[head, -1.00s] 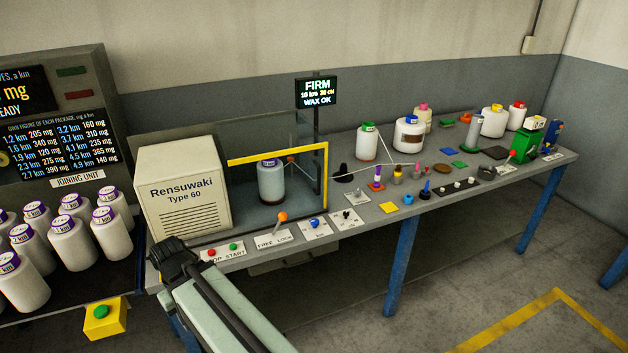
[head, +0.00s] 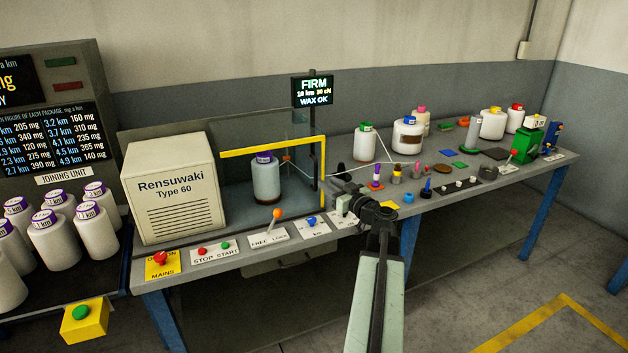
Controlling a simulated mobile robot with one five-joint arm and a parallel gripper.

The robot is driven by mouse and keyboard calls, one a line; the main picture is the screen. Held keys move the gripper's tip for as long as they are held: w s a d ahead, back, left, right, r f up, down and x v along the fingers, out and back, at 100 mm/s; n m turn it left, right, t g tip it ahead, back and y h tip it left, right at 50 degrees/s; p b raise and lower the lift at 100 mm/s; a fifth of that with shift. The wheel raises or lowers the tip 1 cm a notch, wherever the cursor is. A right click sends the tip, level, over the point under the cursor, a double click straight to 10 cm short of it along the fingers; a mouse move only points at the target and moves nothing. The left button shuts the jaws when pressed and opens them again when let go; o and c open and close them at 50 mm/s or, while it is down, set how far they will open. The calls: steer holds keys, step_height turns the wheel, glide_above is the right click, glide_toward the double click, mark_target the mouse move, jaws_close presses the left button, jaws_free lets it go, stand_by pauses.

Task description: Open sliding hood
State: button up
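The sliding hood is a clear box with a yellow edge frame (head: 272,147) on the bench, beside the beige Rensuwaki Type 60 unit (head: 172,190). The yellow frame runs along the top front and down the right side. Behind the clear panel stands a bobbin with a purple top (head: 266,180). My gripper (head: 345,196) is at the bench's front edge, right of and below the frame's upright, apart from it as far as I can see. The view is too small to tell whether its fingers are open or shut. My gripper covers part of a label plate there.
Along the front edge are a red mains knob (head: 160,259), an orange-tipped lever (head: 276,214) and a blue knob (head: 311,221). Right of my gripper stand small colored parts, white bobbins (head: 407,135) and a green device (head: 526,140). A display (head: 313,91) reads FIRM.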

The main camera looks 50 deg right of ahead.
mark_target(315, 187)
steer(key=w, duration=0.5)
steer(key=w+d, duration=0.1)
steer(key=w, duration=0.2)
steer(key=shift+d, duration=0.1)
steer(key=shift+s, duration=0.1)
steer(key=shift+c, duration=0.3)
jaws_close()
